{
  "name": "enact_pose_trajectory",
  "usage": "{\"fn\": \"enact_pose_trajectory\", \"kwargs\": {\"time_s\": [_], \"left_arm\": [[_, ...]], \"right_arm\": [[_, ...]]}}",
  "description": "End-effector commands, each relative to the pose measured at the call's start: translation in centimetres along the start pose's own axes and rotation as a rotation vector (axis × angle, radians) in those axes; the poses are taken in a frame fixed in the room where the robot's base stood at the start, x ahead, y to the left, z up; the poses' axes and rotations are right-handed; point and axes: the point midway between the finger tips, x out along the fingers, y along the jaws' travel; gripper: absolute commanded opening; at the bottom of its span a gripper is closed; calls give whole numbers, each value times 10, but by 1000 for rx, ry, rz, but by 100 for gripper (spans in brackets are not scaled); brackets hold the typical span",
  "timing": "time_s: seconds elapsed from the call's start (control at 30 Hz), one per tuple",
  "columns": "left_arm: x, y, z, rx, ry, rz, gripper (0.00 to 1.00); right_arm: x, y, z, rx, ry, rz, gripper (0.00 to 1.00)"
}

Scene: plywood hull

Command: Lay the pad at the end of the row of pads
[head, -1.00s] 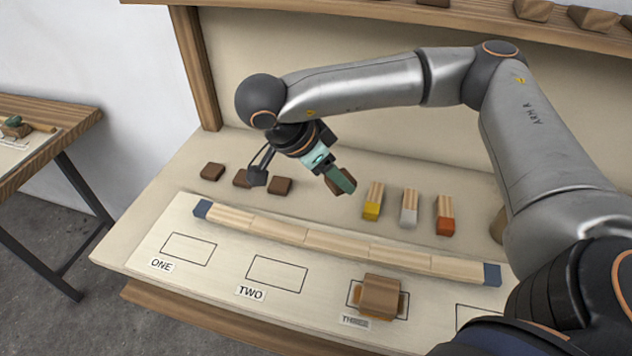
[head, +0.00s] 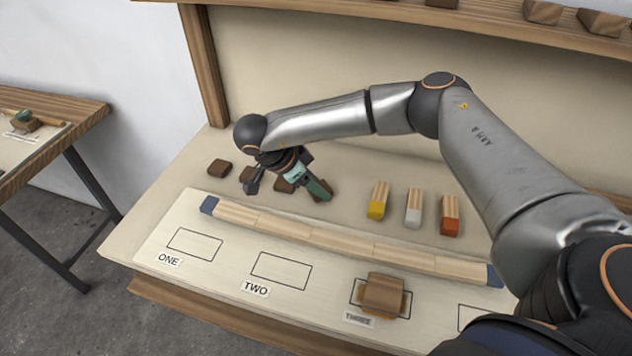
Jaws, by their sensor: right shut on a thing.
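A row of dark brown pads lies on the bench behind the long wooden strip: a left pad (head: 219,168), a middle pad (head: 247,173) partly covered by gripper parts, and a right pad (head: 284,185) partly covered. My right gripper (head: 319,190) is shut on another brown pad (head: 325,197), mostly hidden behind the green finger. This held pad is just right of the row's right pad, low over the bench. I cannot tell whether it touches the surface. My left gripper is not in view.
Yellow (head: 377,202), white (head: 413,208) and orange (head: 450,216) tipped blocks stand to the right. The wooden strip (head: 315,237) runs in front. A brown block (head: 382,293) sits on outline THREE; outlines ONE (head: 195,243) and TWO (head: 281,270) are empty.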

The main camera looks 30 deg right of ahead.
Motion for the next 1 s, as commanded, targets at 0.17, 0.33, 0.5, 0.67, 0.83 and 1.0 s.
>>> {"fn": "enact_pose_trajectory", "kwargs": {"time_s": [0.17,0.33,0.5,0.67,0.83,1.0], "left_arm": [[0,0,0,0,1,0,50],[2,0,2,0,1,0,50],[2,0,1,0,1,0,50],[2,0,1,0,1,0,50],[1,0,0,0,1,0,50],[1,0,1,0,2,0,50]], "right_arm": [[0,0,0,1,0,-1,2],[3,0,2,1,-1,0,57],[2,0,1,1,0,0,76],[2,0,1,1,0,0,85],[1,0,1,1,0,0,85],[-13,-1,0,1,-2,-2,85]]}}
